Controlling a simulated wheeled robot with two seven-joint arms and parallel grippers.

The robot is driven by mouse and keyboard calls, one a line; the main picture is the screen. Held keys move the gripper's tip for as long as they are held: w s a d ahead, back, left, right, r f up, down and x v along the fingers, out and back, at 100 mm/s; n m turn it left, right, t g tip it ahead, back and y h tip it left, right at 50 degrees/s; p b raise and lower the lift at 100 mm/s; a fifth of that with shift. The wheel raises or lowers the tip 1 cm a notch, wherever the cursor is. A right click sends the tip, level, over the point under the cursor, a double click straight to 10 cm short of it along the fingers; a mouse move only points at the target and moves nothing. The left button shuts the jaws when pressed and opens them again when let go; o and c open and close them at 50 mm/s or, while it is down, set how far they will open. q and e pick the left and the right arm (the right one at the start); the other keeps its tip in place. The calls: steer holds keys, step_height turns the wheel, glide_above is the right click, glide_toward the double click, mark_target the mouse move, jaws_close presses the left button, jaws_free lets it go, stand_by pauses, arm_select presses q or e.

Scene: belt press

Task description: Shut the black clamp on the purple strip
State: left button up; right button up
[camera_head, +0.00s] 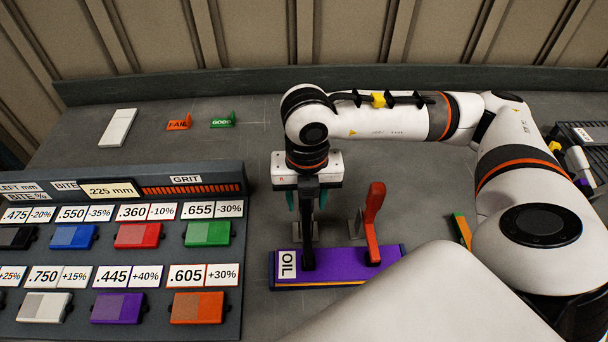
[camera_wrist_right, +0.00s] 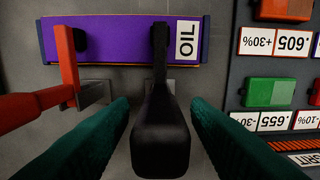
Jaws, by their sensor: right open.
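The purple strip (camera_head: 340,262) lies on the bench with a white "OIL" label at its left end. It also shows in the right wrist view (camera_wrist_right: 110,40). The black clamp (camera_head: 308,240) stands at the strip's label end, its lower end over the strip. Its handle (camera_wrist_right: 160,135) rises toward the wrist camera; I cannot tell whether it presses the strip. My right gripper (camera_head: 308,203) points down over the clamp, with its open teal fingers on either side of the handle and gaps showing. My left gripper is not in view.
A red clamp (camera_head: 373,220) stands upright on the strip to the right. A dark rack (camera_head: 120,255) of coloured blocks and number cards fills the left. FAIL (camera_head: 179,122) and GOOD (camera_head: 222,121) signs and a white block (camera_head: 118,127) lie behind, with bare bench around.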

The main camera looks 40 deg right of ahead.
steer(key=shift+r+p, duration=1.75)
steer(key=shift+r, duration=1.55)
steer(key=shift+f, duration=0.1)
